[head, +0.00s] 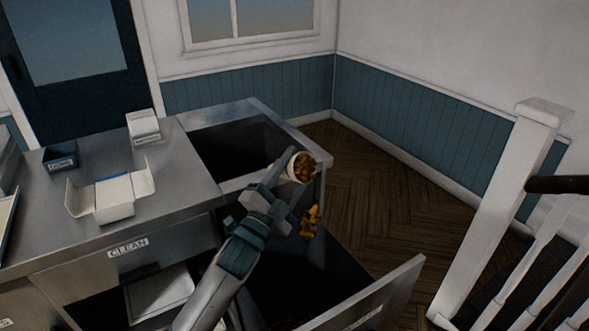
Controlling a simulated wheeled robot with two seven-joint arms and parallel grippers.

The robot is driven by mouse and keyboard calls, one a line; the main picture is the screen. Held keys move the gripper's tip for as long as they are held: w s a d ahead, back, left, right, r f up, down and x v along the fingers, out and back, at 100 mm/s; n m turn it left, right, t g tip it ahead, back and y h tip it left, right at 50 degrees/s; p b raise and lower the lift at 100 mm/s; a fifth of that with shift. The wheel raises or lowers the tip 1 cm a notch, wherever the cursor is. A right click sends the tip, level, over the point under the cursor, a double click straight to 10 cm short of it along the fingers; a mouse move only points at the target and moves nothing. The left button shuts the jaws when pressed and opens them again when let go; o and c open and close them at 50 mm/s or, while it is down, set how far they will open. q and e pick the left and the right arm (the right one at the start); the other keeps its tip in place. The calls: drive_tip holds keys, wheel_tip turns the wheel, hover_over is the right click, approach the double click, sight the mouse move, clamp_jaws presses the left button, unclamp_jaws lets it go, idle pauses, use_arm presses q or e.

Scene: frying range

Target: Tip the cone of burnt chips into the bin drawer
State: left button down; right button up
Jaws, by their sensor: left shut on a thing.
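The pale cone (291,166) is in the head view, right of the middle, tilted with its mouth turned towards the camera and right. Brown-gold chips (304,168) show in its mouth. My left gripper (283,178) is shut on the cone and holds it above the open bin drawer (371,298). A clump of chips (310,221) shows below the cone, outside it; I cannot tell whether it is falling or resting. The drawer's inside is dark, and my arm hides part of it. My right gripper is not in view.
The steel counter (185,200) has a dark rectangular opening (232,148) beside the cone. An unfolded white carton (114,197), a white box (143,127) and a small dark blue box (61,157) stand on it. A drawer labelled CLEAN (128,248) is open at lower left. A white stair post (497,210) stands right.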

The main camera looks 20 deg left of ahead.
use_arm(q)
drive_tip(key=shift+f+m+h+b, duration=0.5)
drive_tip(key=shift+m+h, duration=0.1)
drive_tip(key=shift+m, duration=0.4)
drive_tip(key=shift+s+d+f+m+h+b, duration=0.1)
drive_tip(key=shift+f+m+h+b, duration=0.1)
drive_tip(key=shift+m, duration=0.25)
drive_tip(key=shift+d+f+m+h+b, duration=0.1)
drive_tip(key=shift+m+h+b, duration=0.1)
drive_tip(key=shift+m, duration=0.25)
drive_tip(key=shift+d+f+m+h+b, duration=0.1)
drive_tip(key=shift+f+m+h+b, duration=0.25)
drive_tip(key=shift+m, duration=0.25)
drive_tip(key=shift+s+d+f+m+g+h+b, duration=0.1)
drive_tip(key=shift+d+f+m+g+h+b, duration=0.15)
drive_tip(key=shift+m+h, duration=0.55)
drive_tip(key=shift+s+d+f+m+g+h+b, duration=0.1)
drive_tip(key=shift+f+m+g+h+b, duration=0.2)
drive_tip(key=shift+m, duration=0.9)
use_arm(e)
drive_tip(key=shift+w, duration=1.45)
